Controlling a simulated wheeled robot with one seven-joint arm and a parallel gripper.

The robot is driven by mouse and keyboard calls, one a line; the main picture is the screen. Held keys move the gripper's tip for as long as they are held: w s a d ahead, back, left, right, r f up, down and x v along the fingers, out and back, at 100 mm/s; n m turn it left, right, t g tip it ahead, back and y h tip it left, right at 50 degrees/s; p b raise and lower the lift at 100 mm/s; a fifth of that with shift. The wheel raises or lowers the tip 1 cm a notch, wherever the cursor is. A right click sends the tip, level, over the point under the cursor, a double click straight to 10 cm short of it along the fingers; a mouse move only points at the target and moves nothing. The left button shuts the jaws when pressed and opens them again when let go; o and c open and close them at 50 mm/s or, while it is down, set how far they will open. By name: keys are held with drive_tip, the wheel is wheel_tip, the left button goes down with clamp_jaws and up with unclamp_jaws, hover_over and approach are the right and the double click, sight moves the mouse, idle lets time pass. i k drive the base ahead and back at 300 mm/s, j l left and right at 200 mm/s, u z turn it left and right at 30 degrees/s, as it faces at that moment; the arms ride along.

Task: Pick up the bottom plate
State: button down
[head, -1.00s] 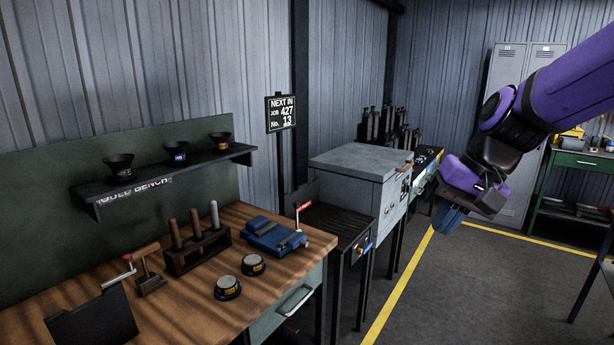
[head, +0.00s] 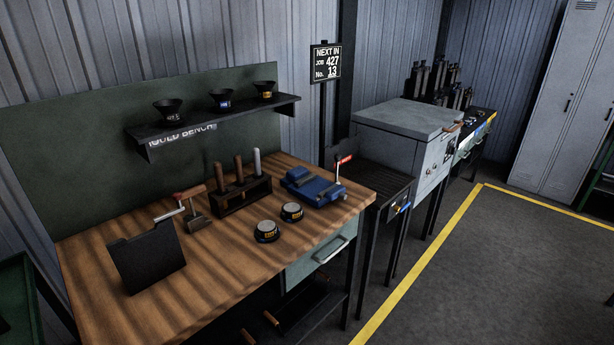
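Two low round dark pieces with pale tops and yellowish labels, one nearer (head: 266,231) and one farther (head: 291,212), sit apart on the wooden bench (head: 225,290). Several black cup-shaped pieces, one of them at the left end (head: 169,110), stand on the wall shelf (head: 215,124). A black slotted plate-like piece (head: 148,262) stands tilted at the bench's left. I cannot tell which of these, if any, is the bottom plate; no label is readable as that. My gripper is not in view.
A blue vise (head: 313,187) and a tool rack (head: 240,196) stand on the bench. A grey oven-like box (head: 408,132) and a dark-topped stand (head: 370,180) are to the right. Floor beyond the yellow line (head: 420,265) is clear.

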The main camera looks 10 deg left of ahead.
sight(266, 232)
drive_tip(key=i+j+u, duration=0.35)
drive_tip(key=j, duration=0.15)
drive_tip(key=i+j+u, duration=0.35)
drive_tip(key=j, duration=0.05)
